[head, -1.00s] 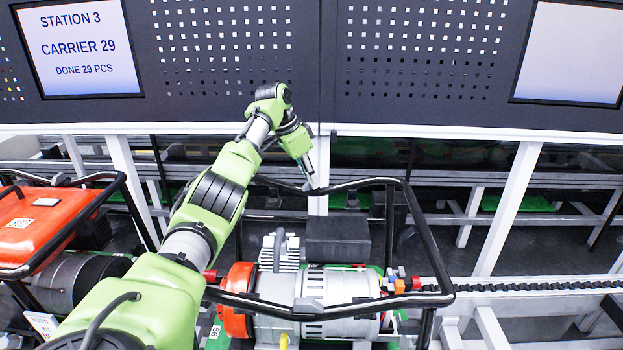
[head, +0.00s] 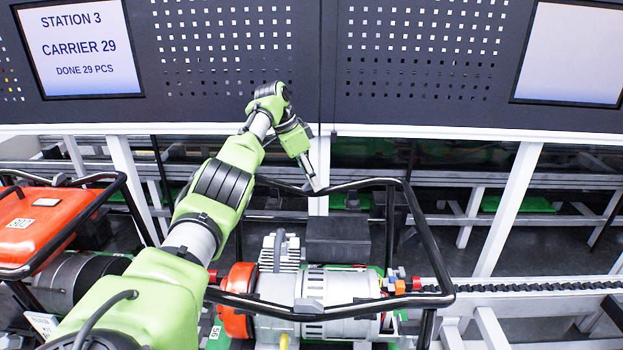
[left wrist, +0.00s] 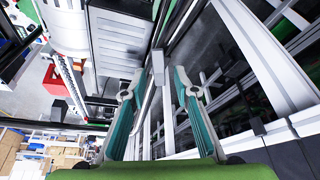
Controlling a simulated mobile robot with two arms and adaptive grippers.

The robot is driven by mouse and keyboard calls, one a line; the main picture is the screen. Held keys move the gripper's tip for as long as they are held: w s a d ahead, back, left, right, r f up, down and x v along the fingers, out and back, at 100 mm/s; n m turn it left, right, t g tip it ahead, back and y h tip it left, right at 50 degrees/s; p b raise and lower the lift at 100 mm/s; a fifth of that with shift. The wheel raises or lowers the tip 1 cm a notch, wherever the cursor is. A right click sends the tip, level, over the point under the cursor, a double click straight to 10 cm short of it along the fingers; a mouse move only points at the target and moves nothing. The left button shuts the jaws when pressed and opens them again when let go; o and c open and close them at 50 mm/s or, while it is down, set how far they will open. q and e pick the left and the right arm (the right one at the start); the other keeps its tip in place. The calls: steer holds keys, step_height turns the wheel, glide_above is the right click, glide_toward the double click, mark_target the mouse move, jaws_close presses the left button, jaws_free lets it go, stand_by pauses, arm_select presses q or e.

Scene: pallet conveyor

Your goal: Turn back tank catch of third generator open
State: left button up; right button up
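A generator (head: 325,290) with an orange end and a silver body sits in a black tube frame (head: 425,235), with no tank visible on it. My left gripper (head: 313,184) is at the frame's back bar, by a small grey catch there that is hard to make out in the head view. In the left wrist view my left gripper (left wrist: 158,78) has its two teal-padded fingers apart. The grey catch (left wrist: 158,66) on the black bar shows between and just beyond the fingertips. Contact cannot be told. My right gripper is out of view.
Another generator with a red tank (head: 45,220) stands at the left. A dark grey catch (head: 308,306) sits on the front bar. A conveyor chain (head: 530,286) runs to the right. A dark perforated panel (head: 420,60) with screens stands behind.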

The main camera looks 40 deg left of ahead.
arm_select(q)
steer(key=v, duration=1.2)
steer(key=shift+s, duration=0.1)
steer(key=x, duration=1.2)
steer(key=shift+s+a+f, duration=0.1)
steer(key=shift+s, duration=0.1)
